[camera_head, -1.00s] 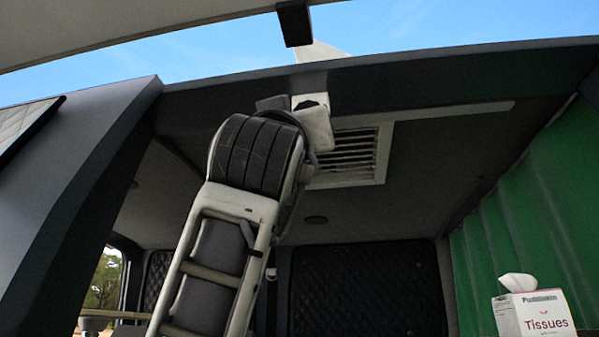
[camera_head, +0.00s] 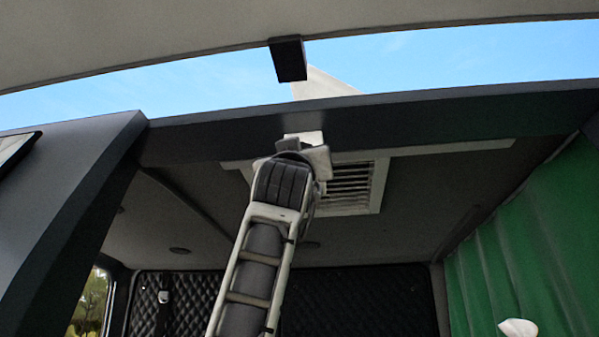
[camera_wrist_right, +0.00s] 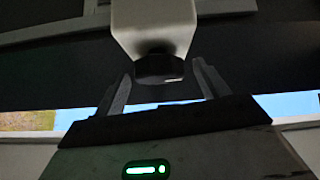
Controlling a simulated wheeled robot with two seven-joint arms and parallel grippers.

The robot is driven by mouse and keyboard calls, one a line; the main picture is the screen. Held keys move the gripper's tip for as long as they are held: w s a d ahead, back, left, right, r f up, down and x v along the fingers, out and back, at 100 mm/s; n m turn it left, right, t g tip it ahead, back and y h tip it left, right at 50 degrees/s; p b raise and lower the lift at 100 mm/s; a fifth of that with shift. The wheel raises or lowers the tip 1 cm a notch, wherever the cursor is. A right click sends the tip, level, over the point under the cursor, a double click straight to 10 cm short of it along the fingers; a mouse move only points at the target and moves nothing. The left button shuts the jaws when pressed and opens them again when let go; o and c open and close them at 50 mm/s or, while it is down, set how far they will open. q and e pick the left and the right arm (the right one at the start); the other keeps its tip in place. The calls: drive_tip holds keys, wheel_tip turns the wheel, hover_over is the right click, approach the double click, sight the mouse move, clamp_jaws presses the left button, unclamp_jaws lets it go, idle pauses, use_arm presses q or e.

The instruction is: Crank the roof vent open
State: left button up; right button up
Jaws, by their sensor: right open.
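The roof vent (camera_head: 352,187) is a pale slatted grille in a light frame on the dark ceiling. A pale slanted panel (camera_head: 328,84) stands up above the roof edge. My right arm rises from the bottom to my right gripper (camera_head: 305,158), beside the vent's left side. In the right wrist view, my right gripper (camera_wrist_right: 161,74) is open, with one finger on each side of a dark knob (camera_wrist_right: 160,69) under a white housing (camera_wrist_right: 153,24). My left gripper is out of view.
A dark roof beam (camera_head: 400,120) runs across just above the gripper. A black block (camera_head: 288,59) hangs from the raised tailgate (camera_head: 150,35) above. A green wall (camera_head: 510,250) stands at right, with a white tissue tip (camera_head: 518,327) at the bottom edge.

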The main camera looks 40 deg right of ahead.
drive_tip(key=shift+w+r, duration=0.1)
drive_tip(key=c, duration=1)
drive_tip(key=shift+o, duration=0.2)
drive_tip(key=shift+m+g+h, duration=0.8)
drive_tip(key=shift+m+g, duration=0.3)
drive_tip(key=shift+m, duration=0.3)
drive_tip(key=o, duration=1)
drive_tip(key=shift+c, duration=0.2)
